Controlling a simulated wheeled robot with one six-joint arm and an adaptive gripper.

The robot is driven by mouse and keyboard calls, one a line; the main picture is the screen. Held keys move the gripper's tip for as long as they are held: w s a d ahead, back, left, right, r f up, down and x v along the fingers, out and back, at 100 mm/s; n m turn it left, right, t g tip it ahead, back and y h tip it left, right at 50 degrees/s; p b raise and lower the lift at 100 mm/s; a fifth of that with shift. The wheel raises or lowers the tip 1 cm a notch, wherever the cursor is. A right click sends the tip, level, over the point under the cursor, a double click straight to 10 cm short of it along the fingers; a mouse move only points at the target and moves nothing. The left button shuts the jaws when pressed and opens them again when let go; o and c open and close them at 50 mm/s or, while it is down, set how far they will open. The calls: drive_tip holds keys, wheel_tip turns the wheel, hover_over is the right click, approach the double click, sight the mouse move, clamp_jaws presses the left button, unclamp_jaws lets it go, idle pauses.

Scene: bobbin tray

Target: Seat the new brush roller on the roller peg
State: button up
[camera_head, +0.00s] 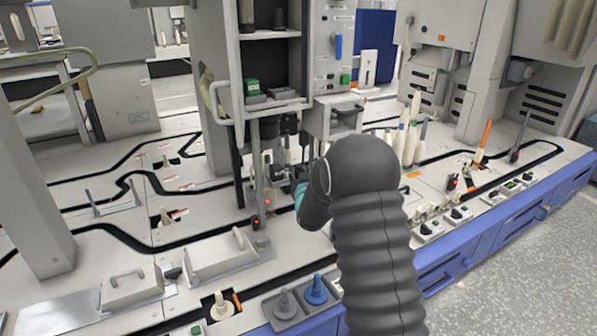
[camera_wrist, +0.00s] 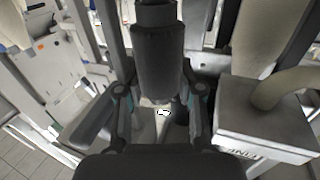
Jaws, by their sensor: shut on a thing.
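In the wrist view my gripper (camera_wrist: 160,82) has its two fingers on either side of a dark grey cylinder, the brush roller (camera_wrist: 160,62), and is shut on it. A narrower dark part shows at the roller's upper end in the picture. In the head view my arm hides most of the gripper; only a teal bit of it (camera_head: 300,195) shows in front of the machine column. The roller cannot be made out there. I cannot pick out the roller peg for certain in either view, nor tell whether the roller touches it.
A grey bobbin (camera_head: 284,303) and a blue bobbin (camera_head: 316,290) stand in a tray at the front. The machine column (camera_head: 332,60) rises close behind my gripper. Several pale cones (camera_head: 407,140) stand to the right. In the wrist view a grey box (camera_wrist: 262,125) lies close at right.

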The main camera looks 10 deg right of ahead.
drive_tip(key=shift+f, duration=0.6)
idle(0.3)
drive_tip(key=o, duration=1.2)
drive_tip(key=shift+s, duration=0.1)
